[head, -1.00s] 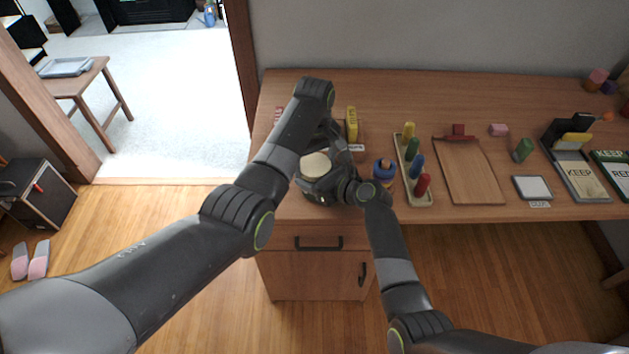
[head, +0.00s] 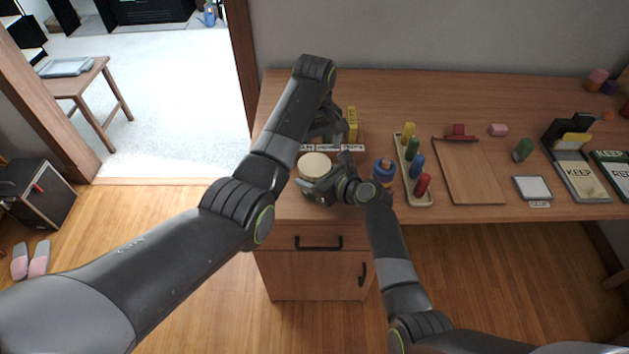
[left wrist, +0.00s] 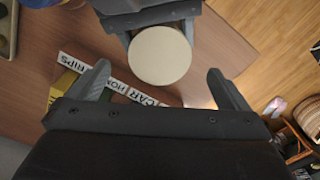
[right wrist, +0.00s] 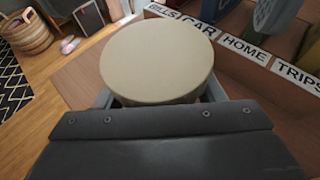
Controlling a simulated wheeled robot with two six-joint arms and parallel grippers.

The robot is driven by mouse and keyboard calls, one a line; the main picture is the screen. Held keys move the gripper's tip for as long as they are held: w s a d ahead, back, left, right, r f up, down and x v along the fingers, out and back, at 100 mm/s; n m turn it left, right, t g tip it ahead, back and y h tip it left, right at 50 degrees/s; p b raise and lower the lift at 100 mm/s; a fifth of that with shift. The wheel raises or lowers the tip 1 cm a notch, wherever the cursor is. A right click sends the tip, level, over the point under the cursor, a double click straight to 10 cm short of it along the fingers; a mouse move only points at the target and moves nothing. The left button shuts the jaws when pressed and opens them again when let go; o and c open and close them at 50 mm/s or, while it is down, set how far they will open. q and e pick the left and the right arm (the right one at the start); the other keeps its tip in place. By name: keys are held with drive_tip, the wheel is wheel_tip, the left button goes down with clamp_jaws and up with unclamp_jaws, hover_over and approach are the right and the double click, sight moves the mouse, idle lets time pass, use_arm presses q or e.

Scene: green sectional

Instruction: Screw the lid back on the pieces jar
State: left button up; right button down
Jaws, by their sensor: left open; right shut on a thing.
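The pieces jar (head: 308,192) stands near the front left of the desk, mostly hidden by my right gripper. Its round cream lid (head: 314,165) sits on top and looks level; I cannot tell how tight it is. The lid also shows in the left wrist view (left wrist: 160,55) and fills the middle of the right wrist view (right wrist: 157,60). My right gripper (head: 318,188) is shut around the jar's body below the lid. My left gripper (head: 338,132) is open and empty, above the desk and apart from the lid; its fingers (left wrist: 158,82) are spread in the left wrist view.
Behind the jar is a labelled sorter (right wrist: 243,48) with a yellow piece (head: 352,122). Right of it are a blue ringed toy (head: 384,172), a peg tray (head: 427,200) and a wooden board (head: 470,178). The desk's front edge is close to the jar.

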sight(314, 164)
use_arm(q)
drive_tip(key=shift+c, duration=0.4)
drive_tip(key=shift+r+n, duration=1.6)
drive_tip(key=shift+r, duration=0.15)
drive_tip(key=shift+f, duration=0.1)
drive_tip(key=shift+f, duration=3.95)
drive_tip(key=shift+c, duration=0.4)
drive_tip(key=c, duration=0.9)
drive_tip(key=shift+m, duration=1.6)
drive_tip(key=shift+c, duration=0.2)
